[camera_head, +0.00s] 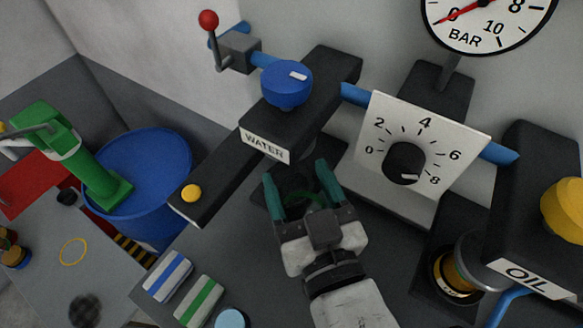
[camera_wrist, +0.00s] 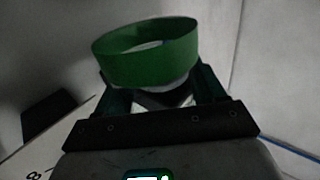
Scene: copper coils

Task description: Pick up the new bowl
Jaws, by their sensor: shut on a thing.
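My gripper (camera_head: 299,187) is in front of the black block under the water valve in the head view. Its teal fingers are apart, with something dark and a thin green curve between them. In the wrist view, my gripper (camera_wrist: 155,92) is shut on the new bowl. The bowl shows there as a green band (camera_wrist: 150,70) with an open top and a pale part below, held between the two fingers. Its lower part is partly hidden by the gripper.
Close around my gripper are the WATER block with a blue knob (camera_head: 287,84), a white dial panel (camera_head: 447,148) and an OIL block (camera_head: 540,250). A blue barrel (camera_head: 150,165) stands at left. Blue-striped (camera_head: 167,277) and green-striped (camera_head: 199,301) pieces lie on the grey surface.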

